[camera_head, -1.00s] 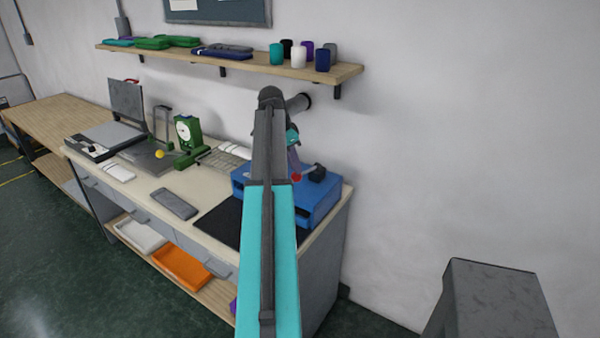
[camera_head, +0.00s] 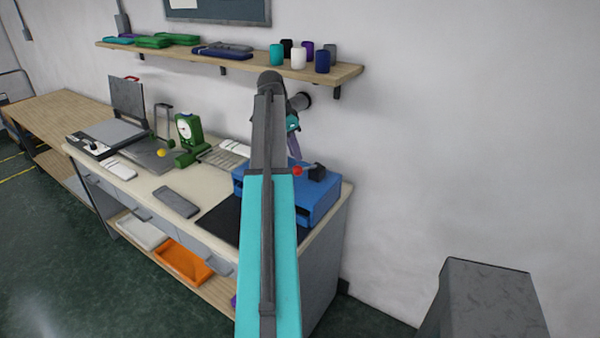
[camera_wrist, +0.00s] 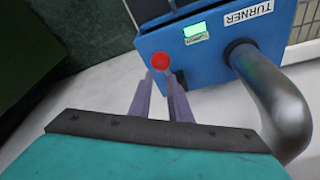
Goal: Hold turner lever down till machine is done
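The blue turner machine (camera_head: 318,201) stands at the right end of the workbench, marked TURNER in the wrist view (camera_wrist: 205,62). Its small display (camera_wrist: 195,30) is lit green; I cannot read any text on it. The lever's red ball knob (camera_head: 297,171) shows beside a black block on the machine's top; in the wrist view the knob (camera_wrist: 160,61) is just beyond my fingertips. My gripper (camera_wrist: 159,76) has two purple fingers a narrow gap apart, with nothing visibly held between them. Whether a finger touches the knob is unclear. My arm hides part of the machine.
A thick grey curved pipe (camera_wrist: 272,95) is close on the right in the wrist view. A black mat (camera_head: 220,217), a grey flat device (camera_head: 176,201) and a green dial device (camera_head: 190,137) are on the bench.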

